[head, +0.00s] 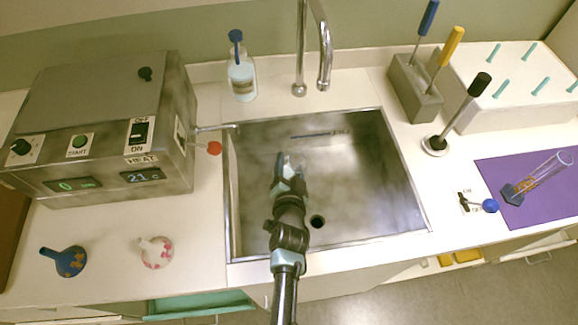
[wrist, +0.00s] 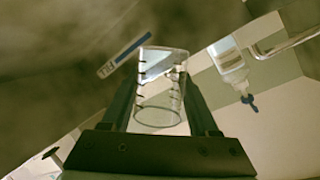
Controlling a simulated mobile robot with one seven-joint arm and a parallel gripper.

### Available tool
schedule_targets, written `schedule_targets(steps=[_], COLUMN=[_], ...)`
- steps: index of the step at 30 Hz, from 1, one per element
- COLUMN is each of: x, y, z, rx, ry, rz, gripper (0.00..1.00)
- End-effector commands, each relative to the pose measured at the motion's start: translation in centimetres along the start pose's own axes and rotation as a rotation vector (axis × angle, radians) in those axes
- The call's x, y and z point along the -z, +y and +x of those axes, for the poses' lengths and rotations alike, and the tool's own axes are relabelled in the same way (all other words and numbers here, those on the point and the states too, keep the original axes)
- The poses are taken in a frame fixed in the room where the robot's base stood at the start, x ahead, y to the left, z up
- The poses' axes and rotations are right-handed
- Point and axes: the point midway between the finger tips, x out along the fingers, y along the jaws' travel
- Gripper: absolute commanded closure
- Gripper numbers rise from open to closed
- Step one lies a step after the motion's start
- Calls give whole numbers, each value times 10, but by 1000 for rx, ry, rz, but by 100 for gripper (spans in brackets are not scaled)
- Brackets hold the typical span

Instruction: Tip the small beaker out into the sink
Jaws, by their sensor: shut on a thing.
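The small beaker (wrist: 160,88) is clear glass with dark graduation marks and shows between my gripper's fingers in the wrist view. In the head view the beaker (head: 291,160) is small and partly hidden by my gripper (head: 289,178), which is shut on it. Both are over the sink (head: 375,190), around its middle. The wrist view appears strongly rotated, and I cannot tell the beaker's exact tilt or whether liquid is in it. The sink's round drain (head: 317,221) shows just right of my wrist.
A chrome faucet (head: 300,60) rises behind the sink. A blue-capped bottle (head: 242,80) stands back left. A metal heater box (head: 100,130) with a red-tipped lever (head: 214,148) stands at left. A grey tool block (head: 413,90) and purple mat (head: 500,170) are at right.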

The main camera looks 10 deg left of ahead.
Motion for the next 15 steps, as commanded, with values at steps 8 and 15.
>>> schedule_targets(steps=[8, 15], x=[1, 3], y=[1, 1], z=[0, -1], rx=[11, 22], ry=[-3, -7], rz=[30, 61], gripper=[100, 100])
